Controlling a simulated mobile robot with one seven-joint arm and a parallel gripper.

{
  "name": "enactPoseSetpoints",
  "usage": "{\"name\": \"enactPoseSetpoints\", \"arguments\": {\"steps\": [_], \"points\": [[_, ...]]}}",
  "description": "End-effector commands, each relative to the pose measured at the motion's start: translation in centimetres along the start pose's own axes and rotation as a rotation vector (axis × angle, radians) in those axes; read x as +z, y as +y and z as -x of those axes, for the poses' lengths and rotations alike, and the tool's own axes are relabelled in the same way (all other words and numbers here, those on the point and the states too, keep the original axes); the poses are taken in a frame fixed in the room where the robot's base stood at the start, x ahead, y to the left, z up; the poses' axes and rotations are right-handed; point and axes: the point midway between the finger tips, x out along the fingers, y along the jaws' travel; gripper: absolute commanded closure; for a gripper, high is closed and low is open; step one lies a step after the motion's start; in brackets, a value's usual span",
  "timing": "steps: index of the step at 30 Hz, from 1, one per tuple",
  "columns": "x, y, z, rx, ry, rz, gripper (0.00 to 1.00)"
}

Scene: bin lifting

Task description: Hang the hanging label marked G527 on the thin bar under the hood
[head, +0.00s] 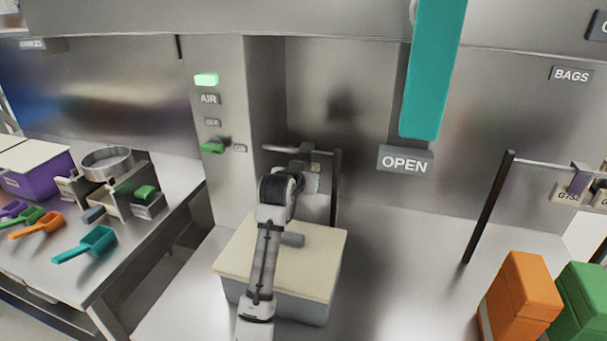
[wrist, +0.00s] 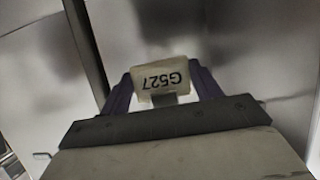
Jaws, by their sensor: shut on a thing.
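The hanging label marked G527 (wrist: 161,80) is between the two purple fingers of my gripper (wrist: 160,92) in the wrist view, its text upside down there. The gripper is shut on it. In the head view my gripper (head: 310,172) is at the thin bar (head: 284,149) under the hood, mostly hidden behind my wrist. The bar's dark right post (head: 335,190) stands just right of the gripper; a dark post (wrist: 86,45) also shows at upper left in the wrist view. I cannot tell whether the label touches the bar.
A lidded bin (head: 325,255) stands below my arm. A teal panel (head: 432,70) hangs to the right, above the OPEN sign (head: 405,161). Another rack (head: 535,159) with labels, and orange (head: 527,290) and green bins, are at right. Scoops (head: 90,243) lie on the left bench.

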Motion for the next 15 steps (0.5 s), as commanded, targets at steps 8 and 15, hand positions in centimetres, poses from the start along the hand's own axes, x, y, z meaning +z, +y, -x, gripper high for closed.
{"name": "enactPoseSetpoints", "arguments": {"steps": [8,15], "points": [[-0.05,-0.03,0.03,0.0,0.001,0.0,0.16],[-0.01,-0.04,0.01,0.0,0.0,0.001,0.12]]}}
